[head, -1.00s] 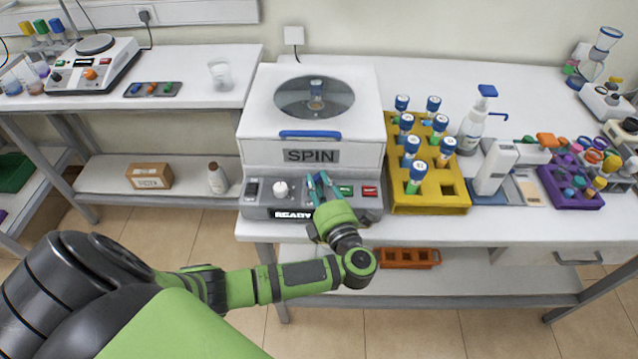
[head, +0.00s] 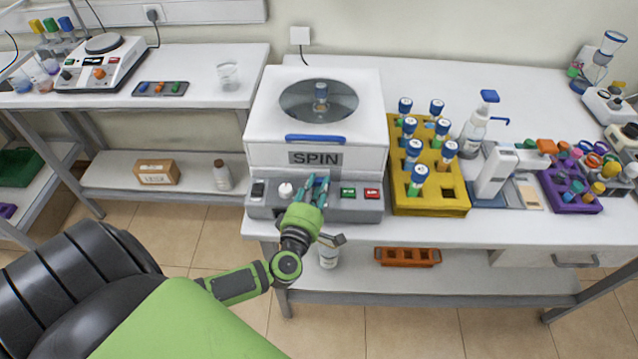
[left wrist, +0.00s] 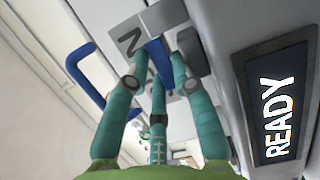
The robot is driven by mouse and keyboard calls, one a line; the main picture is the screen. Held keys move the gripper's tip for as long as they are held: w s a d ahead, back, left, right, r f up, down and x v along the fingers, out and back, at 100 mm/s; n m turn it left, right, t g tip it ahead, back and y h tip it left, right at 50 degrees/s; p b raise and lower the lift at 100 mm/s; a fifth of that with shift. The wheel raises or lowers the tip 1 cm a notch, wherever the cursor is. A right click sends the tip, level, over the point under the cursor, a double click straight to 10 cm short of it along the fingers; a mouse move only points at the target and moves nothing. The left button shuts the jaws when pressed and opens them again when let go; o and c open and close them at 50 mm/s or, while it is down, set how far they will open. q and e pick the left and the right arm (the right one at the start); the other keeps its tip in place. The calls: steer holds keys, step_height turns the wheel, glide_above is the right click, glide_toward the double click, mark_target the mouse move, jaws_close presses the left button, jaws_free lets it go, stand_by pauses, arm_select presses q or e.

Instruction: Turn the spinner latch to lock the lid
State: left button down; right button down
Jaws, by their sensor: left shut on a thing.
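The spinner (head: 330,110) is a white box marked SPIN with a closed lid. A tube shows through its round window (head: 318,100). The blue lid handle (head: 315,139) is at the lid's front edge, and also in the left wrist view (left wrist: 88,75). My left gripper (head: 316,184) is at the front panel, between the white knob (head: 285,190) and the green button (head: 348,192). In the left wrist view its teal fingers (left wrist: 158,50) are shut around the blue latch (left wrist: 160,65), which they partly hide. The latch's exact angle is unclear. My right gripper is out of view.
The lit READY display (left wrist: 278,105) is beside the gripper. A yellow rack (head: 430,205) with several blue-capped tubes stands close on the right. Bare bench top (head: 420,85) lies behind.

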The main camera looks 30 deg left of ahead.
arm_select(q)
steer(key=shift+a+m+t+h, duration=0.15)
steer(key=shift+m+t+h, duration=0.15)
steer(key=shift+m+h, duration=0.7)
steer(key=shift+h, duration=0.3)
steer(key=c, duration=1.3)
jaws_free()
steer(key=shift+s, duration=0.1)
steer(key=s, duration=0.4)
steer(key=s+d, duration=0.1)
steer(key=s, duration=0.6)
steer(key=shift+s+d, duration=0.35)
